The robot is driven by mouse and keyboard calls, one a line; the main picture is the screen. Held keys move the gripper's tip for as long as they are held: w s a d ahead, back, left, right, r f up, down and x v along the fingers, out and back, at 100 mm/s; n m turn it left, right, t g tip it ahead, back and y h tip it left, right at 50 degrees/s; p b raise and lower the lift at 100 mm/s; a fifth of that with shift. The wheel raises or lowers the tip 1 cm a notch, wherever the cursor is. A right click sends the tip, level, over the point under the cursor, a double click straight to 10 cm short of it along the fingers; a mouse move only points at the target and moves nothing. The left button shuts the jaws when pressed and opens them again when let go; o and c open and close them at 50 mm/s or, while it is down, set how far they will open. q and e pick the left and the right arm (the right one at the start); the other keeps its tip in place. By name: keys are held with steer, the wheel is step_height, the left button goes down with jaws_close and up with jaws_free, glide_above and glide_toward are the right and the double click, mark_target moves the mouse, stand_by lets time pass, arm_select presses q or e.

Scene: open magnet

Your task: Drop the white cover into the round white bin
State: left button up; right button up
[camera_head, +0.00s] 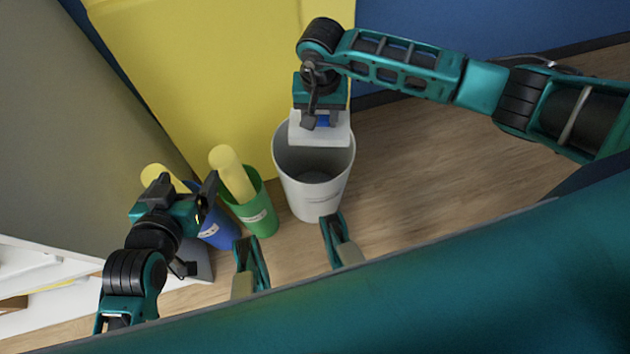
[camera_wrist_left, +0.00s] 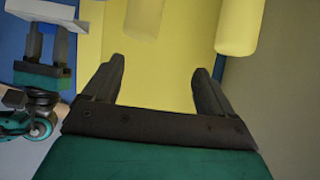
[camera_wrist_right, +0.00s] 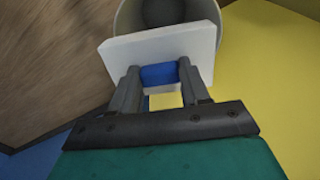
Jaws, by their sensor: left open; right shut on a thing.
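The white cover (camera_head: 318,132) is a flat white block with a blue handle. My right gripper (camera_head: 322,118) is shut on the blue handle (camera_wrist_right: 158,73), and the cover (camera_wrist_right: 160,44) shows beyond the fingers in the right wrist view. The cover is at the far rim of the round white bin (camera_head: 322,200), overlapping its opening in the head view; I cannot tell whether it touches the rim. The bin (camera_wrist_right: 132,18) is partly hidden by the cover in the right wrist view. My left gripper (camera_head: 190,190) is open and empty, left of the bins.
A green bin (camera_head: 262,215) and a blue bin (camera_head: 215,232) stand left of the white bin, each with a yellow roll-like object sticking out. A yellow panel (camera_head: 200,80) rises behind them. Wooden floor (camera_head: 430,150) is clear to the right.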

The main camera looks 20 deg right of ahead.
mark_target(319, 125)
step_height(319, 125, down, 4)
steer(key=b, duration=0.3)
steer(key=shift+f, duration=0.1)
steer(key=shift+f+b, duration=0.4)
steer(key=shift+f, duration=0.2)
arm_select(q)
steer(key=shift+w+d+f, duration=0.15)
steer(key=shift+d+f, duration=0.45)
steer(key=shift+f, duration=0.35)
arm_select(e)
steer(key=o, duration=1.1)
arm_select(q)
steer(key=r+p, duration=0.1)
steer(key=p, duration=0.1)
steer(key=a+p, duration=0.1)
steer(key=p, duration=0.1)
steer(key=shift+s+a+r, duration=0.1)
steer(key=shift+s+r, duration=0.15)
steer(key=shift+r, duration=0.1)
arm_select(e)
step_height(319, 125, up, 13)
